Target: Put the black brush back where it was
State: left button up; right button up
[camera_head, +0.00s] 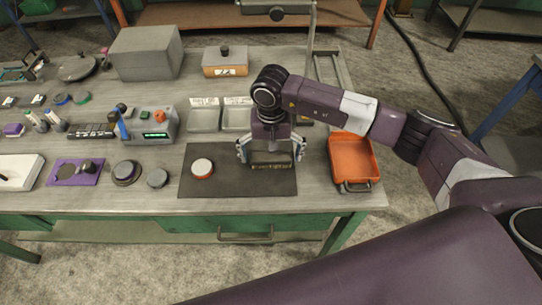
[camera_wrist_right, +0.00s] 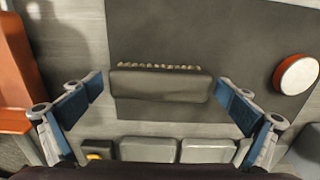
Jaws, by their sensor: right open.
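The black brush (camera_head: 271,160) is a dark block with a row of pale bristles along one long side. The wrist view also shows the brush (camera_wrist_right: 160,84), with bristles on the upper side of the picture. My right gripper (camera_head: 270,152) points down over it, with one finger beyond each end of the brush. Its fingers stand wide apart in the wrist view (camera_wrist_right: 160,95), and gaps show at both ends. My left gripper is not in view.
A white and orange round piece (camera_head: 202,168) lies on the mat's left part. An orange tray (camera_head: 352,184) stands right of the mat. Grey bins (camera_head: 204,119) stand behind it. A grey device (camera_head: 155,125) and several small items fill the left side.

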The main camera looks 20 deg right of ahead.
aim_at(271, 156)
jog(key=shift+r, duration=0.4)
notch_tip(271, 156, up, 12)
jog(key=b, duration=0.4)
jog(key=shift+f, duration=0.25)
